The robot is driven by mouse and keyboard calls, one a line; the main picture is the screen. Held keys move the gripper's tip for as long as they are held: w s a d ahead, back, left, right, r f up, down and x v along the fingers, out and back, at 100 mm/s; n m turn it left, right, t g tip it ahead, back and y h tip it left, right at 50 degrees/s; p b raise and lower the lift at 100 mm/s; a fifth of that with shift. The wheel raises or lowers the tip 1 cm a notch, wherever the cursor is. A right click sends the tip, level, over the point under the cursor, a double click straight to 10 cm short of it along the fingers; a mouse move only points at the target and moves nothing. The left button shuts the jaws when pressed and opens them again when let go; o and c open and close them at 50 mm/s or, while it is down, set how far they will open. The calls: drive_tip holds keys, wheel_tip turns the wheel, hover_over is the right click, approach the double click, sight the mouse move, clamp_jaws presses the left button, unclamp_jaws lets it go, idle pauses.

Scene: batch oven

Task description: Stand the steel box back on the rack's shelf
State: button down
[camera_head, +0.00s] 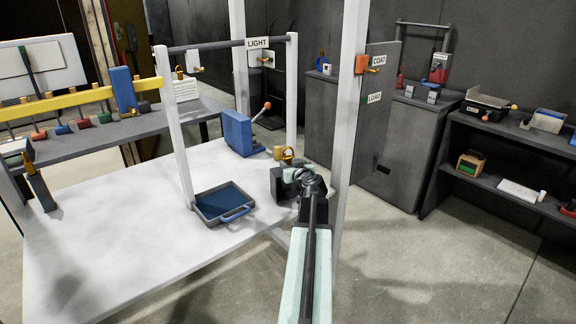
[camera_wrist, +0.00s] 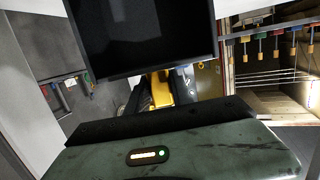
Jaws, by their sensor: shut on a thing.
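My gripper (camera_head: 286,156) is over the right edge of the white table, near the frame post. In the wrist view, a dark box-like thing with a thin grey rim (camera_wrist: 149,74), which I take for the steel box, fills the top middle, close beyond my gripper's housing. The yellow jaw parts (camera_wrist: 160,90) are shut just below its rim; the grip itself is partly hidden. I cannot make out the held box clearly in the head view. A dark shelf unit (camera_head: 437,187) with two levels, apparently the rack, stands at the right, well away from my gripper.
A grey tray with a blue inside (camera_head: 222,202) lies on the white table (camera_head: 120,240), left of my gripper. A blue box (camera_head: 237,132) stands behind it. A white post (camera_head: 346,110) rises right of my gripper. Open floor (camera_head: 430,265) lies before the shelf unit.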

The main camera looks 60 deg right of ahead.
drive_tip(key=shift+f+b, duration=0.45)
drive_tip(key=shift+f, duration=0.05)
drive_tip(key=c, duration=1)
unclamp_jaws()
drive_tip(key=shift+c, duration=0.2)
drive_tip(key=shift+a, duration=0.1)
drive_tip(key=p+v, duration=0.1)
drive_tip(key=v, duration=0.6)
drive_tip(key=shift+s+a, duration=0.15)
drive_tip(key=shift+s, duration=0.2)
